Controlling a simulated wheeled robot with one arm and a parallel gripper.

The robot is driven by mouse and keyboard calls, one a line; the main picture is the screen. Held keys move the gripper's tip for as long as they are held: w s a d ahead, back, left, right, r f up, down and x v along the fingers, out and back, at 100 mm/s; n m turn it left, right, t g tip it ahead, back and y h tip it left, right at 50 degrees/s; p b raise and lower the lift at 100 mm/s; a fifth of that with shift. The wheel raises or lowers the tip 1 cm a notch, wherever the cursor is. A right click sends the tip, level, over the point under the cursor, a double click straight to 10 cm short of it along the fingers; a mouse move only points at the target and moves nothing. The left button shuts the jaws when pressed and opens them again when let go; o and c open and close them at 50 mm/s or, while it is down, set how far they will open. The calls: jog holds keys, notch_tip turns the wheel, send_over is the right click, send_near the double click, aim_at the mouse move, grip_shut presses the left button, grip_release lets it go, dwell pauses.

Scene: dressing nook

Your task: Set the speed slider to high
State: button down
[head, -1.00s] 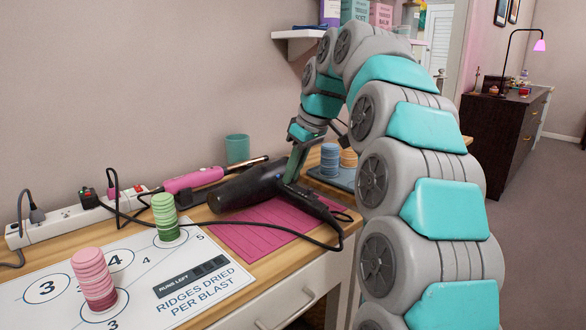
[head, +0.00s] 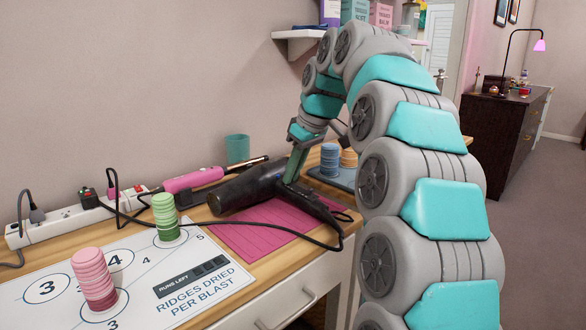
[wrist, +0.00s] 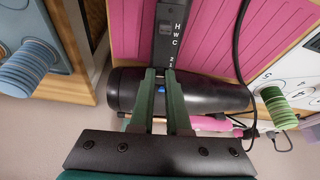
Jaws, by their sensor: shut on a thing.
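The black hair dryer (head: 243,189) lies at the edge of a pink ridged mat, its handle (head: 312,205) pointing right toward the front. In the wrist view its barrel (wrist: 215,95) runs across and its handle (wrist: 166,30) runs up, marked H W C and, nearer the fingers, 2 1. My gripper (head: 290,178) reaches down onto the dryer where handle and barrel meet. In the wrist view my gripper's green fingers (wrist: 161,75) are shut on the dryer there. A small blue part (wrist: 161,89) shows between them. The speed slider's setting is hidden by the fingers.
The pink mat (head: 250,238) lies under the cord. A power strip (head: 75,217), a number board (head: 45,310) and stacked discs (head: 93,275) are left; blue discs (head: 330,158) are right.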

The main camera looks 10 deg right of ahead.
jog(key=shift+s+d+f+b, duration=0.2)
jog(key=shift+s+d+b, duration=0.15)
jog(key=shift+s+d, duration=0.4)
jog(key=shift+s+a, duration=0.1)
jog(key=c, duration=0.9)
grip_release()
jog(key=shift+r, duration=0.1)
jog(key=p+v, duration=0.1)
jog(key=v, duration=0.5)
jog(key=shift+r+p, duration=0.15)
jog(key=shift+p, duration=0.25)
jog(key=shift+s+r+p, duration=0.3)
jog(key=shift+r+p, duration=0.35)
